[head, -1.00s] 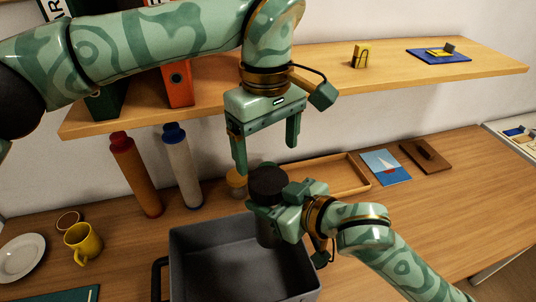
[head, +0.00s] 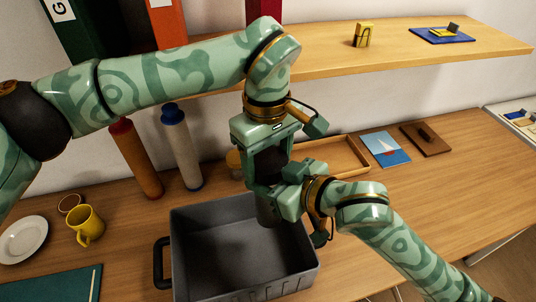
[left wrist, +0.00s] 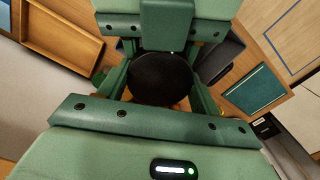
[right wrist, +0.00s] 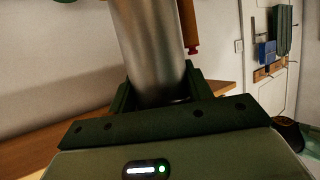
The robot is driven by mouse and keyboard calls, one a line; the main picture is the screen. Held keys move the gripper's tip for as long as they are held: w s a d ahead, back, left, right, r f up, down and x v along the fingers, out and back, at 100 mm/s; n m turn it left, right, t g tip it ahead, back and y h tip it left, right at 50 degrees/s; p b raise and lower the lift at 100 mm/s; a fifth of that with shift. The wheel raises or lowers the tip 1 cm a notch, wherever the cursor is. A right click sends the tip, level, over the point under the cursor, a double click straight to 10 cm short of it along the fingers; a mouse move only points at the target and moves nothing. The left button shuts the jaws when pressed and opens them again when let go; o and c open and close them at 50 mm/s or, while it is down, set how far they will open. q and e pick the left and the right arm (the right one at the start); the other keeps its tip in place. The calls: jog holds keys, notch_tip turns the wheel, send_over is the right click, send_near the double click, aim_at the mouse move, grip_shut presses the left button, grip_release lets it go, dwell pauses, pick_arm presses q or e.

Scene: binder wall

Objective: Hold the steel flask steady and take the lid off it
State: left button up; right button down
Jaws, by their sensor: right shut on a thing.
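The steel flask (head: 267,211) is upright above the grey crate, and its body also shows in the right wrist view (right wrist: 150,50). My right gripper (head: 280,196) is shut on the flask's body from the right. The dark lid (head: 270,163) is on top of the flask. My left gripper (head: 266,172) points down over the lid, with one finger on each side of it. In the left wrist view the round lid (left wrist: 160,78) lies between the open fingers, with small gaps beside it.
The grey crate (head: 190,212) stands below. A yellow mug (head: 84,226) and white plate (head: 22,240) are at left. An orange bottle (head: 137,160) and a blue-capped bottle (head: 182,150) stand behind. A wooden shelf (head: 420,62) runs above; a wooden tray (head: 345,155) lies behind.

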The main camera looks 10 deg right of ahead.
pick_arm(q)
jog(key=shift+c, duration=0.4)
jog(key=n, duration=0.3)
jog(key=o, duration=1.1)
jog(key=shift+r, duration=0.1)
jog(key=shift+r, duration=2.2)
